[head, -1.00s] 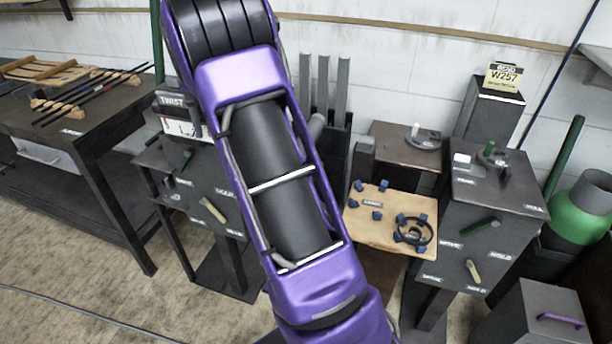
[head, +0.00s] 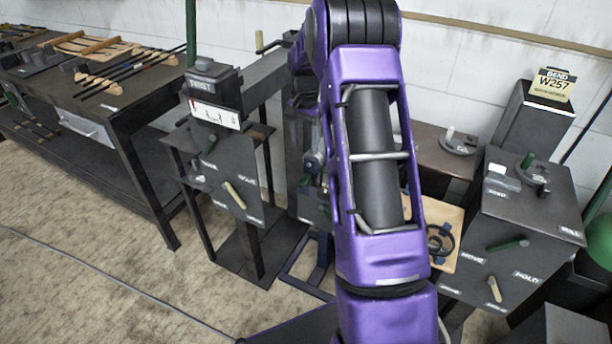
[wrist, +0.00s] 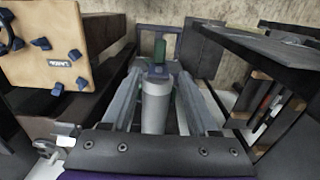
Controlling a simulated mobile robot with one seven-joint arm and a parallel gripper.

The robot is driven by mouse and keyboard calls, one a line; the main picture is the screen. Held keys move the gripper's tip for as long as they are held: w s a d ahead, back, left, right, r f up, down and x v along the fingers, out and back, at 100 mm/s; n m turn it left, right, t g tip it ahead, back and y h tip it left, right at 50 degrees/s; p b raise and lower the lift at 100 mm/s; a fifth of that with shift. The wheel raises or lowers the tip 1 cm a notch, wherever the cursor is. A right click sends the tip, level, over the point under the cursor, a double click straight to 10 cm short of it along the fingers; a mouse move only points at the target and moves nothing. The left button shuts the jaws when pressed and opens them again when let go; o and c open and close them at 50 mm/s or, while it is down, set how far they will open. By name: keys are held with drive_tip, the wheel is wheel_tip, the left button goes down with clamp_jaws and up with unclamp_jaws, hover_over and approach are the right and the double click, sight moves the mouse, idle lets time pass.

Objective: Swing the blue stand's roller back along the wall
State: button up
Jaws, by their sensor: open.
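The blue stand (head: 298,272) shows in the head view only as a blue foot frame on the floor, left of my arm; most of it is hidden behind my arm. My gripper (wrist: 160,78) is open, with one grey finger on each side of the cylinder. I cannot tell whether they touch it. My gripper is hidden in the head view.
A dark twist stand (head: 225,185) is left of my arm, and a bend stand (head: 530,215) is to the right. A wooden board (wrist: 45,50) is close on the left in the wrist view. A long workbench (head: 120,100) stands at the left; open floor lies before it.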

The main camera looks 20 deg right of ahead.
sight(305, 178)
wheel_tip(305, 178, down, 12)
drive_tip(key=shift+r+b, duration=0.1)
drive_tip(key=shift+b, duration=0.3)
drive_tip(key=shift+c, duration=0.2)
clamp_jaws()
idle(1.1)
